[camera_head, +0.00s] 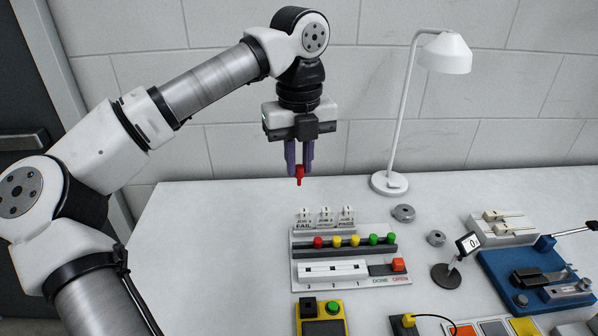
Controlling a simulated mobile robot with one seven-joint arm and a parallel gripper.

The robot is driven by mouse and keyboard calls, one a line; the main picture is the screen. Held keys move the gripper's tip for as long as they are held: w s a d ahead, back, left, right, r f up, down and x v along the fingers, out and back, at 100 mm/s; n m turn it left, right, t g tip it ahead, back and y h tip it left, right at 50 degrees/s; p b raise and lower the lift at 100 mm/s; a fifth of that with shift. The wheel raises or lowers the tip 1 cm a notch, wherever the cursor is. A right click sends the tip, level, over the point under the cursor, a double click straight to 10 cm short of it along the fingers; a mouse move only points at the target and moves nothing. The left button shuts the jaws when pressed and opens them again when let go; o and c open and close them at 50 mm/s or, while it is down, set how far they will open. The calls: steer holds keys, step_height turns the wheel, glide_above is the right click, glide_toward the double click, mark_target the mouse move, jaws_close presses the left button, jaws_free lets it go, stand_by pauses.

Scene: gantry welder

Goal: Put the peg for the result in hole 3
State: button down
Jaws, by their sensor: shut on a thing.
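My gripper (299,165) is shut on a red peg (299,177) and holds it pointing down in the air, above and behind the peg board. The board (296,258) stands on the white table. Its dark rack holds a row of pegs: a red peg (318,242), yellow pegs (336,241) and green pegs (374,239). In front of the rack is a white block (333,270) with its hole positions marked 3, 2, 1 from left to right. Hole 3 (308,272) is at the left end. Whether any hole is filled is too small to tell.
Label cards (325,217) reading FAIL and PASS stand behind the rack. A red button (398,264) is at the board's right. A lamp (390,184), grey discs (403,213), a small display (467,244) and a blue fixture (500,262) stand to the right. The table's left side is clear.

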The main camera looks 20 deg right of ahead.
steer(key=shift+s+d+f+b, duration=0.1)
steer(key=shift+s+f+b, duration=0.25)
steer(key=shift+s+f, duration=1.5)
steer(key=shift+s+a+f+b, duration=0.15)
steer(key=shift+f+b, duration=0.25)
steer(key=shift+f, duration=3.1)
steer(key=shift+s+d+f+b, duration=0.25)
steer(key=shift+s+f, duration=0.75)
steer(key=shift+f, duration=1.65)
steer(key=shift+a+f+b, duration=0.1)
steer(key=shift+f+b, duration=0.5)
steer(key=shift+b, duration=0.25)
steer(key=shift+f+b, duration=1.25)
steer(key=shift+b, duration=0.95)
steer(key=c, duration=1.3)
jaws_free()
steer(key=shift+r, duration=0.1)
